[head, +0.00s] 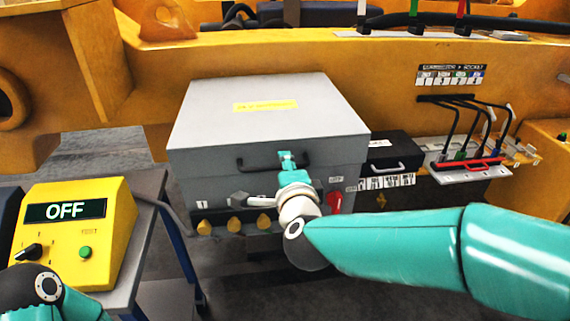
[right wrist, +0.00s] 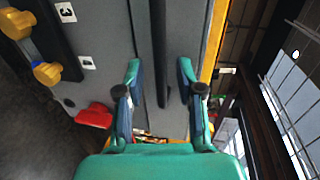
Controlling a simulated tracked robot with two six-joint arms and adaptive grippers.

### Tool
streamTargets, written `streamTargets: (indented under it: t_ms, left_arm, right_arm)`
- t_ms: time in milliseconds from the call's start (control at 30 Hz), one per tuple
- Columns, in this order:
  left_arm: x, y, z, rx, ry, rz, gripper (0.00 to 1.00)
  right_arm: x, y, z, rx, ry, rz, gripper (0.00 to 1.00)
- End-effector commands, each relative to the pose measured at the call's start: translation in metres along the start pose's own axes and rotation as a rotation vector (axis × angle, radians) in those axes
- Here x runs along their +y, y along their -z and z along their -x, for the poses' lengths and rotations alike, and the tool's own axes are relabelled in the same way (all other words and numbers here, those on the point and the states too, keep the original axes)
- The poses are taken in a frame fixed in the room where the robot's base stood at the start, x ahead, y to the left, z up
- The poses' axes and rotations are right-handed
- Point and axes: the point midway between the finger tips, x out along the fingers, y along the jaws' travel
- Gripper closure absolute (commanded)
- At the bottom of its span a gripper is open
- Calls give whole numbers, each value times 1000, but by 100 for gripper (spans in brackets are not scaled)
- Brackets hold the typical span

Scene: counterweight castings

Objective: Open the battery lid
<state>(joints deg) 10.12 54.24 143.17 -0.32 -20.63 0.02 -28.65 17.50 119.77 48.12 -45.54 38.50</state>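The grey battery box stands in the middle of the head view. Its flat lid (head: 265,110) has a yellow label and lies shut. A black handle (head: 243,166) is on the box's front; it also shows in the right wrist view as a dark bar (right wrist: 158,50). My right gripper (head: 288,157) is at the handle, in front of the box. In the right wrist view its fingers (right wrist: 158,72) are apart, with the bar between them and gaps on both sides. The handle's middle is hidden by the gripper in the head view. My left gripper is not in view.
A yellow tester (head: 75,230) reading OFF stands on a cart at left. Yellow knobs (head: 235,225) and a red switch (head: 334,202) sit low on the box's front. A black case (head: 392,155) and a cable rack (head: 470,172) are at right. A yellow beam runs behind.

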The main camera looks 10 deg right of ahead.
Motion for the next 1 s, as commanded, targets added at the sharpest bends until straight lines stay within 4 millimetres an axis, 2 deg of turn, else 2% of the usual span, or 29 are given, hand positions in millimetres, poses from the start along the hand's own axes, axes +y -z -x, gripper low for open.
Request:
streamTargets:
  t_ms: [167,433,467,667,1000]
  left_arm:
    - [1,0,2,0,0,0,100]
    - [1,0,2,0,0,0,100]
    - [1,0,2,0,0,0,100]
    - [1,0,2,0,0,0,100]
    - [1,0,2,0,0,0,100]
  right_arm:
    - [0,0,-12,-1,-1,1,63]
    - [0,0,-13,-2,0,1,63]
    - [0,0,-13,-2,0,1,65]
    - [0,0,-13,-1,0,1,98]
    - [2,0,-12,-1,-3,1,100]
